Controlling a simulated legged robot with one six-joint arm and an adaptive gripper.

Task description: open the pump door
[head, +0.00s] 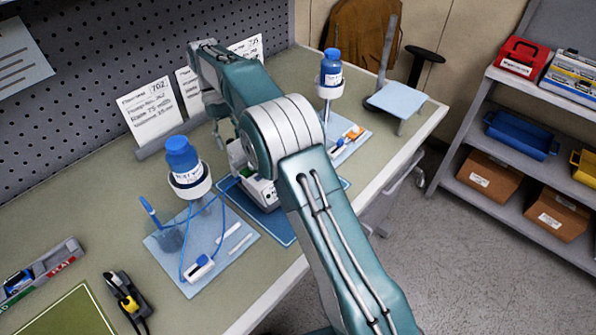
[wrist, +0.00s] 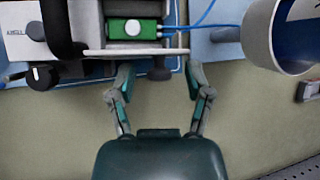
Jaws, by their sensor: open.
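The pump (head: 262,190) is a white and grey box on a dark blue mat, partly hidden behind my arm in the head view. In the wrist view the pump (wrist: 92,40) fills the upper left, with a green block (wrist: 132,28) bearing a white dot in a recess. A black curved bar (wrist: 63,30) crosses its left part. My gripper (wrist: 158,72) is open and empty, its fingers pointing at the pump's near edge. A dark knob (wrist: 158,68) shows between the fingertips; I cannot tell whether they touch it. The door's outline and state are unclear.
A blue-capped bottle (head: 182,157) stands left of the pump over a light blue mat (head: 165,248) with tubing. Another bottle (head: 331,70) stands at the back right. Written cards (head: 150,110) lean behind. Bare bench (head: 75,215) lies at the left.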

